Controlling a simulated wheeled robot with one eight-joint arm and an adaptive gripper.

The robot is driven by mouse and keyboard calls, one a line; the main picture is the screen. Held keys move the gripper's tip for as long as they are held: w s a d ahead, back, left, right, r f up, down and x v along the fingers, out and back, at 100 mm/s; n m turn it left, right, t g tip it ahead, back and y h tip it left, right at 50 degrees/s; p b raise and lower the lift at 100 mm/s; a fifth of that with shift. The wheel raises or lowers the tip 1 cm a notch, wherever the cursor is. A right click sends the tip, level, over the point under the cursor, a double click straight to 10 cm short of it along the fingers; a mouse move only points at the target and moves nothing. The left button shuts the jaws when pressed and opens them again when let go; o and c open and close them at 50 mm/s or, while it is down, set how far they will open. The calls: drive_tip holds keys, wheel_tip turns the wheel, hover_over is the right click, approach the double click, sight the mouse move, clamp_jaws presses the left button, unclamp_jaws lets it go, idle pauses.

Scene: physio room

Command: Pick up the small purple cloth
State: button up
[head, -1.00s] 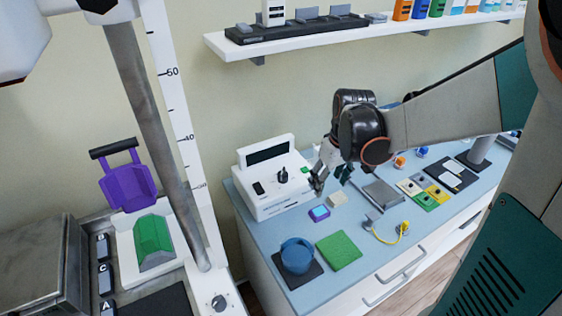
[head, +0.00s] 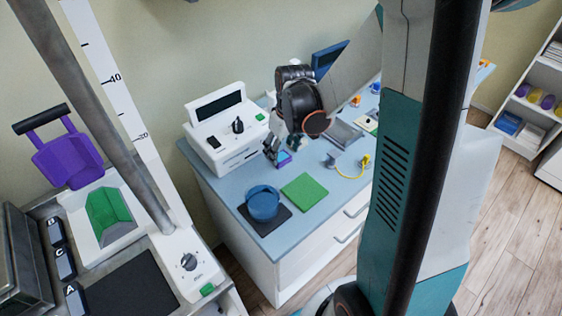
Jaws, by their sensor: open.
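A small purple piece (head: 284,160) lies on the pale blue counter top, in front of the white device. It is partly hidden by my gripper, and it is too small to tell its fabric. My gripper (head: 283,151) points down with its fingers apart, right over or beside the purple piece. I cannot tell whether the fingers touch it. Nothing shows held between them.
A green cloth (head: 305,192) and a blue pot (head: 263,203) on a dark mat lie nearer on the counter (head: 228,189). A white device (head: 226,137) stands behind left.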

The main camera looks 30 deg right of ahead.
sight(281, 157)
drive_tip(key=f, duration=0.2)
drive_tip(key=f+b, duration=0.1)
drive_tip(key=shift+w, duration=0.25)
drive_tip(key=c, duration=0.7)
drive_tip(key=shift+r, duration=0.1)
wheel_tip(281, 157, up, 20)
drive_tip(key=p, duration=0.7)
